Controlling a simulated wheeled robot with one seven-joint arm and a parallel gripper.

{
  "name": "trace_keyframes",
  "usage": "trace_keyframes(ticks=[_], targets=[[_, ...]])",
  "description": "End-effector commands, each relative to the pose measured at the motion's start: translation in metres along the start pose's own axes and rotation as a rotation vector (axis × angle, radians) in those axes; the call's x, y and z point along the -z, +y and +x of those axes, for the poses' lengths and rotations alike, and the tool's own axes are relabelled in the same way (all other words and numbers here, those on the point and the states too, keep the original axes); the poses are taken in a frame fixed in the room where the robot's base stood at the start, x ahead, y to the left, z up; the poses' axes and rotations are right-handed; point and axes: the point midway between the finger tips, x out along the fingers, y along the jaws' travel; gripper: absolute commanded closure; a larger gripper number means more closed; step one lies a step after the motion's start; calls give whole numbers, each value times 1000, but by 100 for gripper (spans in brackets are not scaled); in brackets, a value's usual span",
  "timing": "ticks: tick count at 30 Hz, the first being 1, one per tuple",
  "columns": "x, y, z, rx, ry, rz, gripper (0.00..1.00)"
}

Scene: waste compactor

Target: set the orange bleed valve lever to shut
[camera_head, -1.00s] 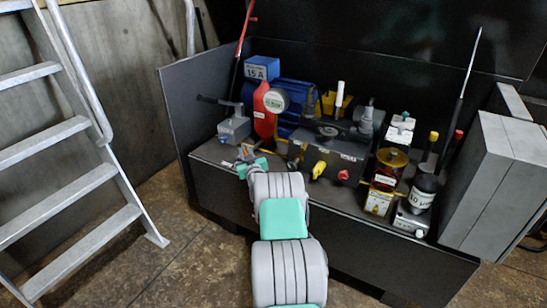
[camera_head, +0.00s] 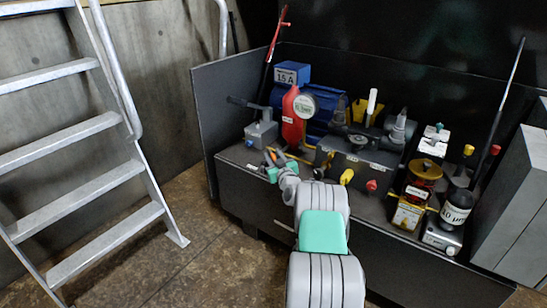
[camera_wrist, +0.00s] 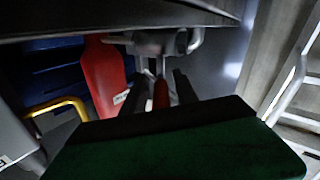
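The orange lever (camera_wrist: 160,95) shows in the wrist view as a short orange-red bar between the two dark fingers of my gripper (camera_wrist: 161,91). A thin gap seems to separate it from each finger, so the gripper looks open around it; contact is hard to judge. In the head view a small orange piece (camera_head: 268,158) shows at my gripper (camera_head: 275,157), at the front edge of the bench, below a grey box with a handle (camera_head: 261,134). My wrist hides part of the lever, and its exact angle is unclear.
A red tank-like part (camera_head: 292,115) with a round gauge (camera_head: 305,107) stands behind my gripper. A metal ladder (camera_head: 95,150) stands at left, with bare floor between.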

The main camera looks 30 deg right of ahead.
Motion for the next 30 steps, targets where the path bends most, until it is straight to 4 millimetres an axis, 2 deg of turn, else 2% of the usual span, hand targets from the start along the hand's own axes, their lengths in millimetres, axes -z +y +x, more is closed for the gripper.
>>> trace_keyframes(ticks=[9,11,18,21,30], targets=[[2,1,-3,0,1,1,61],[2,1,-10,-1,0,2,61],[3,2,-58,-2,-1,2,61],[2,0,-72,0,0,2,61],[1,-1,-78,1,2,1,61]])
